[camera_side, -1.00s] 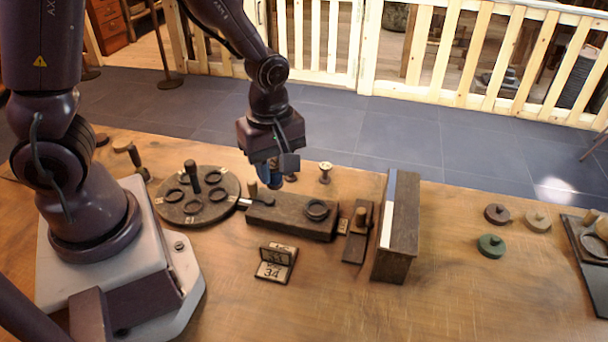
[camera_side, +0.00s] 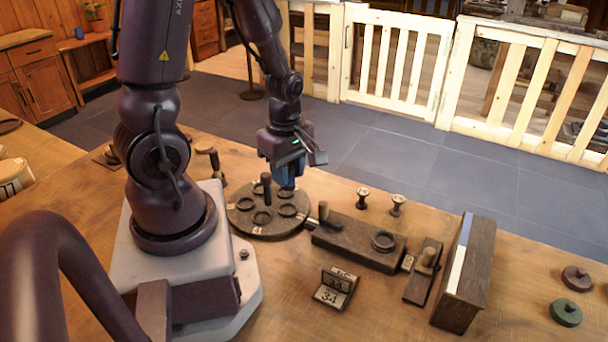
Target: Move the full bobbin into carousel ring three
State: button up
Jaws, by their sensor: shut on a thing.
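My gripper (camera_side: 287,162) is shut on a blue bobbin (camera_side: 284,178), which hangs below the jaws. The jaws hide its upper part. In this view it is over the right rear part of the carousel (camera_side: 238,225), a round dark wooden disc with several dark rings and an upright dark post (camera_side: 266,186) in the middle. I cannot tell how high the bobbin is above the disc. The ring numbers are too small to read. An empty-looking ring (camera_side: 262,217) shows at the front of the disc and another (camera_side: 287,210) to the right.
A dark wooden block (camera_side: 340,240) with a ring (camera_side: 383,241) stands right of the carousel. Two pale spools (camera_side: 362,198) (camera_side: 398,205) stand behind it. A number stand (camera_side: 335,287) is in front. A tall wooden box (camera_side: 470,280) and a green disc (camera_side: 566,312) are farther right.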

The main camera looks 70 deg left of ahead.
jog(key=shift+n, duration=0.3)
jog(key=shift+w+a+f, duration=0.1)
jog(key=shift+a+f, duration=0.55)
jog(key=shift+f, duration=0.8)
jog(key=shift+w+a+f, duration=0.1)
jog(key=shift+a+f, duration=0.55)
jog(key=shift+f, duration=0.8)
jog(key=shift+w+a+f, duration=0.1)
jog(key=shift+a+f, duration=0.55)
jog(key=shift+f, duration=0.8)
jog(key=shift+f, duration=0.8)
jog(key=o, duration=1)
jog(key=shift+c, duration=0.2)
notch_tip(320, 180, up, 9)
jog(key=shift+f, duration=0.2)
